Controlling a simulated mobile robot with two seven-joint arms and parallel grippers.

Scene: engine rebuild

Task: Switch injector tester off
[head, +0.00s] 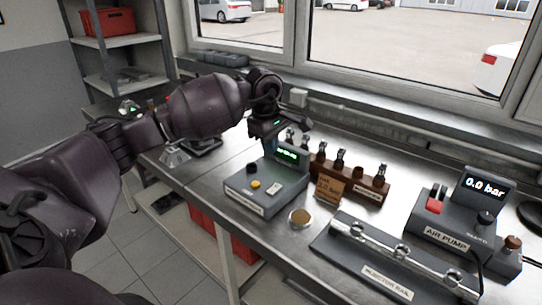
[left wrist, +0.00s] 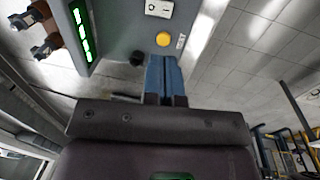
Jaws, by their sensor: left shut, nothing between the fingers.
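The injector tester (head: 262,200) is a grey sloped box on the metal bench in the head view. Its display (head: 287,155) is lit with green characters. A black knob (head: 252,168), a yellow button (head: 255,184) and a pale rocker switch (head: 273,189) sit on its front panel. My left gripper (head: 268,138) is above and behind the panel, beside the display. In the left wrist view its blue fingers (left wrist: 165,75) are shut and empty, pointing at the panel near the yellow button (left wrist: 163,39); the white switch (left wrist: 159,8) is beyond. I cannot tell whether they touch. My right gripper is out of view.
A round brass-coloured cap (head: 300,217) lies in front. The injector rail (head: 385,262) and air pump (head: 445,222) occupy the right side. The window is behind.

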